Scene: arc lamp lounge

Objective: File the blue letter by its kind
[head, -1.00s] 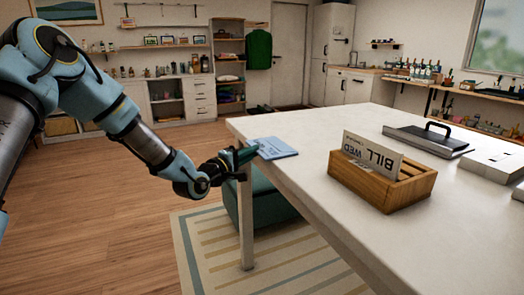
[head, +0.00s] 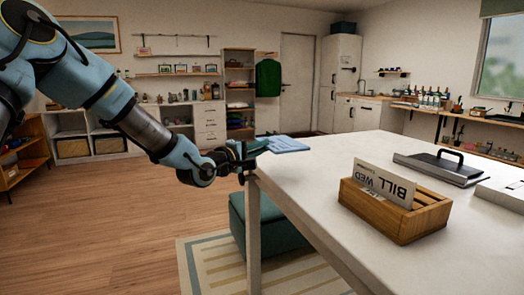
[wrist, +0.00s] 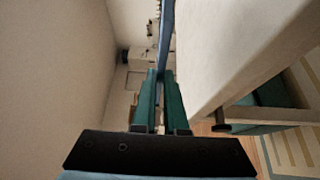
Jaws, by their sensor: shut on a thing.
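In the wrist view the letter (wrist: 166,40) shows edge-on as a thin blue strip between the fingers. My gripper (head: 258,147) is shut on its left edge; the green fingers also show in the wrist view (wrist: 161,95). The wooden letter rack (head: 392,216) stands on the table to the right, with slots along it. Other slots' labels are hidden.
The white table (head: 310,180) has clear room between the letter and the rack. A dark flat tray with a handle (head: 440,168) and a white block (head: 503,192) lie farther right. A green ottoman (head: 238,222) sits under the table.

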